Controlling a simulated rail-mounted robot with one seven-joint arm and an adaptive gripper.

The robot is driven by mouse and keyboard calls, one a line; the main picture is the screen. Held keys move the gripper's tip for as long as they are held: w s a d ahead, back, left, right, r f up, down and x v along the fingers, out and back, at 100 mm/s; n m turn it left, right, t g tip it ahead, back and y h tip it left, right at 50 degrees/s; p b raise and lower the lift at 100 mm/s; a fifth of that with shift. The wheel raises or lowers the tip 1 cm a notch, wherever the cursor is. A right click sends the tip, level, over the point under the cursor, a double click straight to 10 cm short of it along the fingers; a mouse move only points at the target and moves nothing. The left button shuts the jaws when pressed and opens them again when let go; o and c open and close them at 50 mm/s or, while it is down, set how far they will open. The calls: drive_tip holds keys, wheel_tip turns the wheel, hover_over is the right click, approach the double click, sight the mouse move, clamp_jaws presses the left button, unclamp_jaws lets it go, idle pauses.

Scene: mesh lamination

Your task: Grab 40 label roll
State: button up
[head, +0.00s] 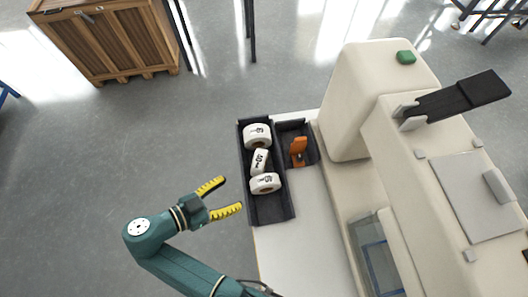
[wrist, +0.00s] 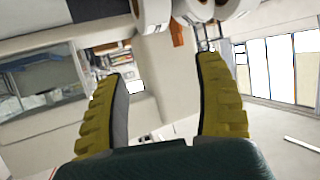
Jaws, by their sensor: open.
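Three white label rolls lie in a dark tray (head: 271,212): a far roll (head: 257,130), a middle roll (head: 260,161) turned on its side, and a near roll (head: 266,180). Each has dark print; the middle one seems to read 40, but the numbers are too small to be sure. My gripper (head: 230,195) is open and empty, to the left of the tray's near end, with its yellow fingers pointing toward the tray. In the wrist view, white rolls (wrist: 152,14) are cut off at the top edge, beyond the open fingers (wrist: 160,70).
An orange object (head: 299,150) sits in a smaller dark bin right of the tray. A large cream machine (head: 345,120) stands to the right on the white table (head: 290,255). The tray's near end is empty. Grey floor lies left; a wooden cabinet (head: 110,45) stands far left.

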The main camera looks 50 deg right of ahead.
drive_tip(key=b, duration=0.8)
approach(264, 179)
drive_tip(key=x, duration=0.3)
drive_tip(key=shift+w+d, duration=0.15)
drive_tip(key=b+x, duration=0.1)
drive_tip(key=b, duration=0.2)
drive_tip(key=b+x, duration=0.2)
drive_tip(key=b, duration=0.1)
drive_tip(key=shift+f, duration=0.3)
drive_tip(key=b, duration=0.3)
drive_tip(key=shift+s+d+f, duration=0.35)
drive_tip(key=shift+f, duration=0.05)
drive_tip(key=shift+s+d, duration=0.2)
drive_tip(key=shift+d, duration=0.3)
drive_tip(key=shift+s+d, duration=0.15)
drive_tip(key=shift+d, duration=0.4)
drive_tip(key=shift+a+r, duration=0.1)
drive_tip(key=shift+a, duration=0.05)
drive_tip(key=c, duration=1.3)
drive_tip(key=shift+o, duration=0.2)
